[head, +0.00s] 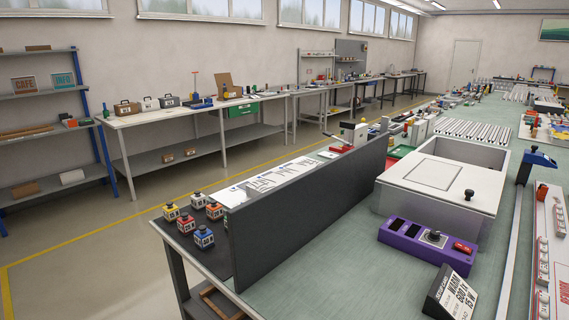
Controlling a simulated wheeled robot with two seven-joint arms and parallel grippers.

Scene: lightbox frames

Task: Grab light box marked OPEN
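Two small framed light boxes stand on the shelf rack at the far left. One light box (23,84) has red lettering that looks like CAFE. The other light box (64,81) has pale lettering on blue that looks like INFO, too small to read surely. I cannot make out any light box marked OPEN in this view. Neither of my grippers is in view.
A shelf rack (100,150) stands at the left, with free floor (75,240) before it. A long bench (150,116) runs along the wall.

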